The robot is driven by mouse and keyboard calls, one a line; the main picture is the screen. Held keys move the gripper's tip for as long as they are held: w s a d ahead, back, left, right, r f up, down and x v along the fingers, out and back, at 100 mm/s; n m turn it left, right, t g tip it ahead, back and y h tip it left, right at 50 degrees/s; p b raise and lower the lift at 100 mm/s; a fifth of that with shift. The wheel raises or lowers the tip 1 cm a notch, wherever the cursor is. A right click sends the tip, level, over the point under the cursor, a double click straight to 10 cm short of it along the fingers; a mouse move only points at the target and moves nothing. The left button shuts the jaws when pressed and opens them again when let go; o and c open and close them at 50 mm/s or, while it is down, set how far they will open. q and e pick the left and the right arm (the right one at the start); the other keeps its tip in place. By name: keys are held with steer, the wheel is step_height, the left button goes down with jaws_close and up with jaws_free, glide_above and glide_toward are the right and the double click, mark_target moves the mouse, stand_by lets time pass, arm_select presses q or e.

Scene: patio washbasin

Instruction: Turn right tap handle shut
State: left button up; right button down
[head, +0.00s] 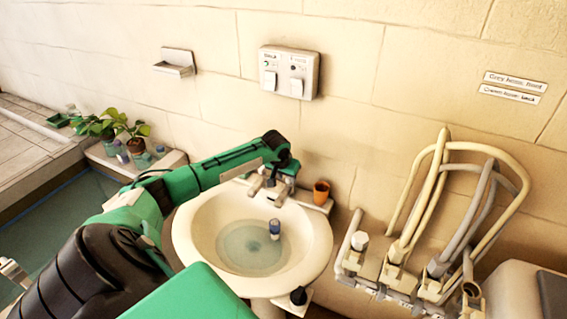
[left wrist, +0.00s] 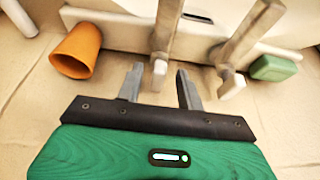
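The washbasin (head: 187,238) has a tap with two pale handles at its back edge. In the head view, the right tap handle (head: 281,194) is partly hidden by my left gripper (head: 284,178). In the left wrist view, where the sides look reversed, that handle (left wrist: 168,35) is the one nearer the orange cup. My left gripper (left wrist: 160,71) is open, with the handle's end between its fingertips and small gaps on both sides. The other handle (left wrist: 245,38) stands beside it, outside the fingers. My right gripper is not in view.
The orange cup (head: 321,192) stands close to the tap, and a green block (left wrist: 273,68) lies on its other side. A small blue-and-white container (head: 275,229) is in the basin water. Curved pipes (head: 440,200) stand at the right. Plants (head: 105,125) are at the left.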

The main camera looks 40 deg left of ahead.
arm_select(q)
steer(key=b+v, duration=0.3)
steer(key=v, duration=1)
steer(key=shift+s+d, duration=0.1)
steer(key=shift+s, duration=0.05)
